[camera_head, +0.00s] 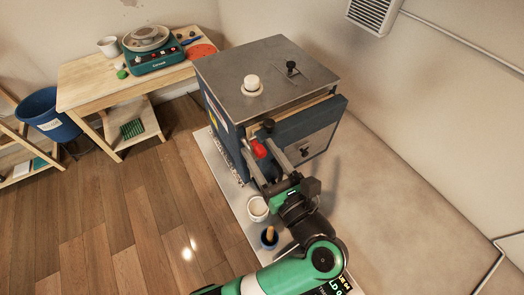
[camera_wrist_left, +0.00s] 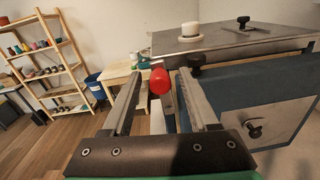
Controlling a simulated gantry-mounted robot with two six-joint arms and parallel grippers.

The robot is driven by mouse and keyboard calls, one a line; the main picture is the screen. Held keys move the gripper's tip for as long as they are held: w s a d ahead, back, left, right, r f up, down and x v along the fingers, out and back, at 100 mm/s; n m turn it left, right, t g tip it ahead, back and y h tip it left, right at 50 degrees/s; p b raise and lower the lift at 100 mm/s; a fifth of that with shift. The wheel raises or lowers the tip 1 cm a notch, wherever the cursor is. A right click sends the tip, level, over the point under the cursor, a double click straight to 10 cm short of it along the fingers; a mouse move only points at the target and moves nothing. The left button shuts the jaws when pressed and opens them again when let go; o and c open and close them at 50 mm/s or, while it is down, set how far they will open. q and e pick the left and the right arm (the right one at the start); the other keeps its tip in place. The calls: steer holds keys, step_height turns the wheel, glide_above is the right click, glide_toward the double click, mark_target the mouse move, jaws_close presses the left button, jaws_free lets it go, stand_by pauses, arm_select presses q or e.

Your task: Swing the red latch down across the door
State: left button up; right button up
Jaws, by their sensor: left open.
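The red latch (camera_head: 259,149) shows as a rounded red knob at the left front edge of the kiln door (camera_head: 305,125). In the left wrist view the red latch (camera_wrist_left: 159,81) sits between my fingertips, with a grey bar below it. My left gripper (camera_head: 260,144) is open, with one finger on each side of the knob; I cannot tell whether either touches it. The dark blue door also shows in the left wrist view (camera_wrist_left: 255,95), on the right, with a lighter panel and a dark knob. Its pale edge shows beside the kiln body. My right gripper is not in view.
The kiln's grey top (camera_head: 265,75) carries a white plug (camera_head: 252,84) and a black-knobbed plate (camera_head: 291,68). A white cup (camera_head: 258,208) and a dark blue pot (camera_head: 269,237) stand below my gripper. A wooden table (camera_head: 75,92) with a pottery wheel stands back left.

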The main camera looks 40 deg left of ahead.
arm_select(q)
jaws_close()
stand_by(1.3)
